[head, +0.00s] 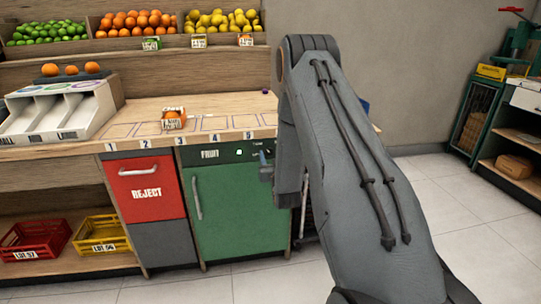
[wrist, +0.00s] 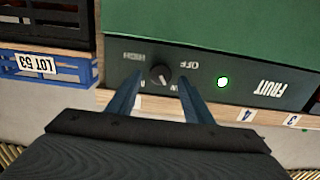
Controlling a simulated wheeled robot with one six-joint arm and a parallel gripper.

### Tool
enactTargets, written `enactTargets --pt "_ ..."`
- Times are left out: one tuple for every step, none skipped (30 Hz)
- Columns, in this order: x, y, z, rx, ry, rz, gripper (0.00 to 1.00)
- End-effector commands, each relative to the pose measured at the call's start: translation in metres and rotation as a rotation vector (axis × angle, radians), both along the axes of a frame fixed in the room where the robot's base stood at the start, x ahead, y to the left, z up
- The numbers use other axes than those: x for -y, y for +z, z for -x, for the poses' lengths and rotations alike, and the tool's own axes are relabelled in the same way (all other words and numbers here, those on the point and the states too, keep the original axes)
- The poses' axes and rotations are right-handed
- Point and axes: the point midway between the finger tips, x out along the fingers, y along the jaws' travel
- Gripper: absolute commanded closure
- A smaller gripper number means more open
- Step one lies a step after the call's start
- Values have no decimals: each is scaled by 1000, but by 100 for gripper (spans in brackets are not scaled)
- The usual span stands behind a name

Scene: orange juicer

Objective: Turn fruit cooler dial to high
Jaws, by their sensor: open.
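The green fruit cooler (head: 237,205) stands under the counter in the head view, with a dark control strip marked FRUIT along its top. In the wrist view the strip appears upside down. Its small black round dial (wrist: 160,75) sits between the words HIGH (wrist: 139,57) and OFF (wrist: 189,65); another label is partly hidden by a finger. My gripper (wrist: 158,82) is open, one blue finger on each side of the dial, with gaps showing. In the head view my gripper (head: 266,168) is at the strip's right end, partly hidden by my arm.
A red REJECT bin (head: 147,188) is left of the cooler. The wooden counter (head: 225,108) overhangs the strip, holding an orange with a card (head: 173,119). A blue crate (wrist: 45,70) labelled LOT 53 is close beside the cooler. Open floor lies in front.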

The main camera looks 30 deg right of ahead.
Motion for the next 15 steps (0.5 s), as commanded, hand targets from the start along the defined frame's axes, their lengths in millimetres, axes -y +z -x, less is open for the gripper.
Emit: enactTargets --pt "1 0 -5 0 0 0 54" --pt "2 0 -7 0 0 0 54" --pt "3 0 -10 0 0 0 54" --pt "3 0 -11 -1 0 0 54" --pt "3 -1 -12 -1 0 0 54" --pt "3 -1 -13 -2 0 -1 54" --pt "4 -1 -13 -2 0 -1 54" --pt "4 -1 -14 -2 0 -1 54" --pt "4 -1 -14 -2 0 -1 54" --pt "4 -1 -14 -2 0 -1 54" --pt "4 -1 -14 -2 0 -1 54" --pt "4 0 -14 -2 0 -1 54" --pt "4 0 -14 -2 0 -1 54" --pt "4 0 -14 -2 0 -1 57" --pt "4 0 -14 -2 0 -1 64"
